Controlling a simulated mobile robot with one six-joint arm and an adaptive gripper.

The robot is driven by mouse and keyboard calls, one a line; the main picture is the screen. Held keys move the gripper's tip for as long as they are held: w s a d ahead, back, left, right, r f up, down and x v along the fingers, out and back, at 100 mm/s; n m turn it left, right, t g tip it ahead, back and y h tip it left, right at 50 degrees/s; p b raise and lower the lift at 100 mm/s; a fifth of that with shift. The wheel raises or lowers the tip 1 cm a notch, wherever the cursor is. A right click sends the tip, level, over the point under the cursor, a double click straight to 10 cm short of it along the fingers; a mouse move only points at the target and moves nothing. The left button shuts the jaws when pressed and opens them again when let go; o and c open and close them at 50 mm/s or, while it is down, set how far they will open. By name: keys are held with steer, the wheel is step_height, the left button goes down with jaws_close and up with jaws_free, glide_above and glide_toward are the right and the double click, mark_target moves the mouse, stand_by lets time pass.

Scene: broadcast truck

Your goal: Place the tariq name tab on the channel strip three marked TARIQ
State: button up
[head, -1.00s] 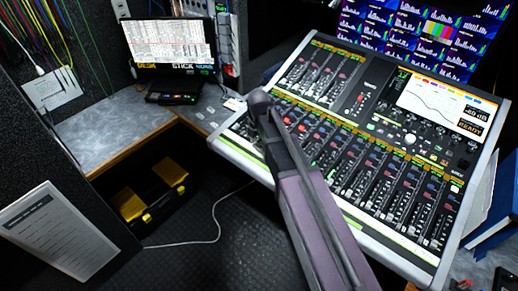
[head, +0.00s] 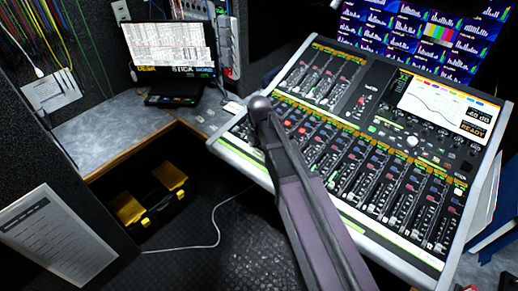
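The mixing console (head: 440,258) fills the right half of the head view, tilted, with rows of channel strips and faders. The strip labels are too small to read, so I cannot tell which strip is marked TARIQ. My arm rises from the bottom centre and covers part of the console's left strips. My gripper is not visible; the arm's far end is at the console's left side. Small pale pieces (head: 233,106) lie on the desk left of the console. I cannot tell whether one is the tariq name tab.
A laptop (head: 170,50) stands on the grey corner desk (head: 95,130). A black and yellow case (head: 150,203) and a white cable (head: 205,245) are on the floor below. A printed sheet (head: 55,235) hangs at left. Monitors (head: 420,35) stand behind the console; blue binders (head: 490,232) are at right.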

mark_target(259, 151)
steer(key=shift+r, duration=0.15)
step_height(259, 151, up, 12)
steer(key=p, duration=1.2)
stand_by(0.4)
stand_by(0.7)
steer(key=s+d+m, duration=0.6)
steer(key=d+m, duration=0.3)
steer(key=m, duration=0.5)
steer(key=s+d+m, duration=0.7)
steer(key=d+m, duration=0.3)
steer(key=m, duration=0.4)
steer(key=shift+s+d, duration=0.15)
steer(key=shift+d, duration=0.05)
